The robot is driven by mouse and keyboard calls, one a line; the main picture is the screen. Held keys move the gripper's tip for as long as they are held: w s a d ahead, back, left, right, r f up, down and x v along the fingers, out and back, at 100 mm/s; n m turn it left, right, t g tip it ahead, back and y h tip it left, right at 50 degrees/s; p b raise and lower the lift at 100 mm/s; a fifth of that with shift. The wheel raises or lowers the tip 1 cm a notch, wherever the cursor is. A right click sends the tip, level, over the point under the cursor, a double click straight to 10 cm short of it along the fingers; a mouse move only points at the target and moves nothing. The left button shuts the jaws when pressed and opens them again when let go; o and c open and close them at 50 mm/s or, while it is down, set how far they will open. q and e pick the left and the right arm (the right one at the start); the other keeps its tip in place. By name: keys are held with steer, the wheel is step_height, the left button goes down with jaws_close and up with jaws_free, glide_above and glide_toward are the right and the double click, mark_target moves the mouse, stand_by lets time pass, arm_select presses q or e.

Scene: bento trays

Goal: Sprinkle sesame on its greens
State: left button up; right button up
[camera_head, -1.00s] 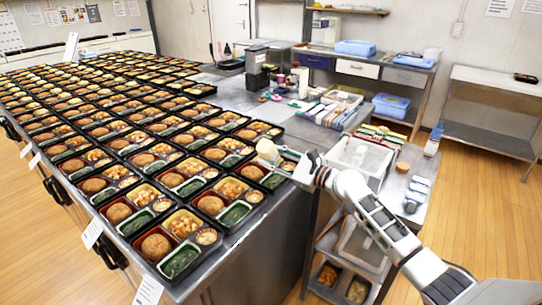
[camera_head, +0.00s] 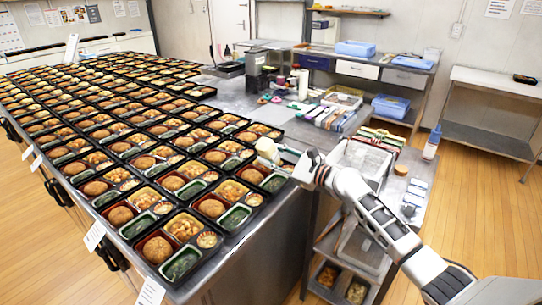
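A pale cream container (camera_head: 267,149), seemingly the sesame shaker, is at the end of my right gripper (camera_head: 283,158). The gripper looks shut on it and holds it tilted over the right-hand edge of the tray rows. Below it is a black bento tray with dark greens (camera_head: 273,183) in one compartment. Sesame grains are too small to make out. My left gripper is out of view.
Rows of filled bento trays cover the steel table (camera_head: 262,235). Blue bins (camera_head: 391,106) and a shelf bench are farther back.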

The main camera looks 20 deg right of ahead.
mark_target(271, 142)
step_height(271, 142, up, 5)
steer(key=p, duration=0.3)
steer(key=shift+f, duration=0.2)
steer(key=shift+r, duration=1.2)
